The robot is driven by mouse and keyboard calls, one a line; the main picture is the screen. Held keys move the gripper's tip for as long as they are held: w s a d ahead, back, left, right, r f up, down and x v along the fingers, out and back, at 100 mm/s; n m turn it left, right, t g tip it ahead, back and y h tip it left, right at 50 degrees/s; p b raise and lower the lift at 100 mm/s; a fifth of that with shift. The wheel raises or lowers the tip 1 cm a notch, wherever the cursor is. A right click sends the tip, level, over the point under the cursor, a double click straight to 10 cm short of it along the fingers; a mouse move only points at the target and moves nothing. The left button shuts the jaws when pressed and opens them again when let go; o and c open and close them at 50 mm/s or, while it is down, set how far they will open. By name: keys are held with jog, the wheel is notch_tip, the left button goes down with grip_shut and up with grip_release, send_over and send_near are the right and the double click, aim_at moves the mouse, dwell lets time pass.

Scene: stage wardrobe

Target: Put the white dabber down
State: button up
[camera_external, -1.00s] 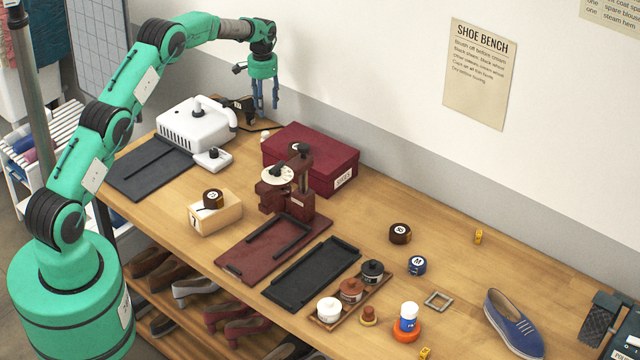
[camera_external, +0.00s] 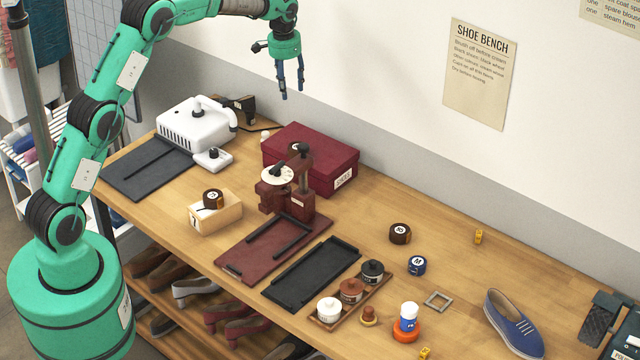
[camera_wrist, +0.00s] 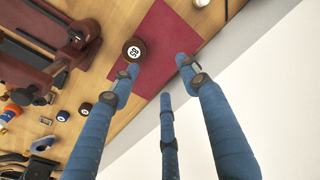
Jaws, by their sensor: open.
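A small white knob-like piece, which looks like the white dabber (camera_external: 265,136), stands on the bench by the back left corner of the dark red box (camera_external: 318,150). A white piece (camera_wrist: 202,3) by that box, cut off at the top edge of the wrist view, seems to be the same one. My gripper (camera_external: 290,95) is open and empty, high above the back of the bench and apart from the white piece. Its blue fingers (camera_wrist: 160,75) are spread in the wrist view with nothing between them.
A white machine (camera_external: 195,128) stands left of the box, and a maroon press (camera_external: 287,190) stands in front of it. A tray of lidded jars (camera_external: 378,291) and a blue shoe (camera_external: 510,322) lie toward the right.

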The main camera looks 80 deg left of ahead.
jog(key=s+d+r+m+t, duration=0.1)
jog(key=s+d+r, duration=0.1)
jog(key=d+r, duration=0.8)
jog(key=s+d+r+m+t, duration=0.15)
jog(key=d+r, duration=0.35)
jog(key=d, duration=1.1)
jog(key=s+d+r+m, duration=0.1)
jog(key=s+d+r, duration=0.1)
jog(key=d+r, duration=0.8)
jog(key=s+d+f+m+t, duration=0.1)
jog(key=s+d, duration=0.6)
jog(key=d, duration=0.3)
jog(key=s+d+m+t, duration=0.1)
jog(key=s+d, duration=0.6)
jog(key=d, duration=0.2)
jog(key=s+d+f+m, duration=0.1)
jog(key=s+d+f, duration=0.2)
jog(key=s, duration=0.3)
jog(key=s+d+f+m, duration=0.1)
jog(key=s+d+f, duration=0.1)
jog(key=s+d, duration=0.3)
jog(key=shift+s+d+f+h, duration=0.35)
jog(key=shift+s+f+h, duration=0.05)
jog(key=shift+s, duration=0.8)
jog(key=shift+t, duration=0.25)
notch_tip(320, 180, down, 6)
jog(key=b, duration=0.6)
jog(key=shift+f, duration=0.2)
